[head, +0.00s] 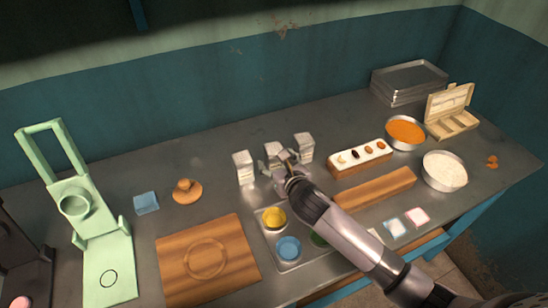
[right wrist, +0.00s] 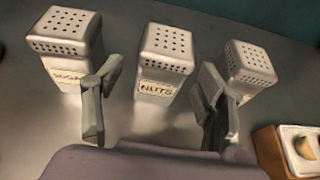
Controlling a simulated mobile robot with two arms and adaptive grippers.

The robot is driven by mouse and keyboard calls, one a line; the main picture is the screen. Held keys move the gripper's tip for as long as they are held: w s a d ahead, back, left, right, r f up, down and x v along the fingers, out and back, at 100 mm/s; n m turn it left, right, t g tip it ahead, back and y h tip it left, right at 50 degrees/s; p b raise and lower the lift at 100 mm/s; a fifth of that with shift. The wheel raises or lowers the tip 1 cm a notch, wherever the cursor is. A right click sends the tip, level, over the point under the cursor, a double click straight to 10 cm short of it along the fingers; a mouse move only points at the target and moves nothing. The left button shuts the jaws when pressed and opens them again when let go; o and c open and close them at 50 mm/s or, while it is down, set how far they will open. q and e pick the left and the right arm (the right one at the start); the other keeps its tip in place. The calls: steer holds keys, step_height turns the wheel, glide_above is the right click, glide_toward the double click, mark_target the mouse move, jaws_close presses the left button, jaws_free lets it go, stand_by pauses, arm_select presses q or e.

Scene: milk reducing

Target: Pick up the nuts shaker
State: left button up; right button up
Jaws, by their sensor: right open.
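Three white shakers with perforated tops stand in a row. The nuts shaker (right wrist: 165,62) is the middle one, upright, with a "NUTS" label. In the head view the nuts shaker (head: 273,149) is partly hidden by my right gripper (head: 277,168). In the right wrist view my right gripper (right wrist: 158,105) is open and empty, with its fingers in front of the nuts shaker, one toward each side of it. The sugar shaker (right wrist: 68,50) is at the left, partly behind the left finger. The third shaker (right wrist: 250,62) is at the right, partly behind the right finger; its label is hidden.
A wooden block with several nuts (head: 360,160) lies right of the shakers. A metal tray with coloured bowls (head: 262,222) is in front, partly under my right arm. A wooden board (head: 207,260) and green press (head: 108,270) are at the left. The counter behind the shakers is clear.

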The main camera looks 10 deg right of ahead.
mark_target(277, 162)
steer(key=x, duration=0.4)
steer(key=shift+f, duration=0.15)
steer(key=shift+w+f, duration=0.25)
steer(key=shift+w, duration=0.15)
arm_select(q)
steer(key=shift+s+r, duration=0.2)
steer(key=shift+s, duration=0.6)
arm_select(e)
steer(key=shift+c, duration=0.2)
arm_select(q)
steer(key=shift+w, duration=0.15)
arm_select(e)
steer(key=c, duration=1.3)
steer(key=shift+r, duration=0.15)
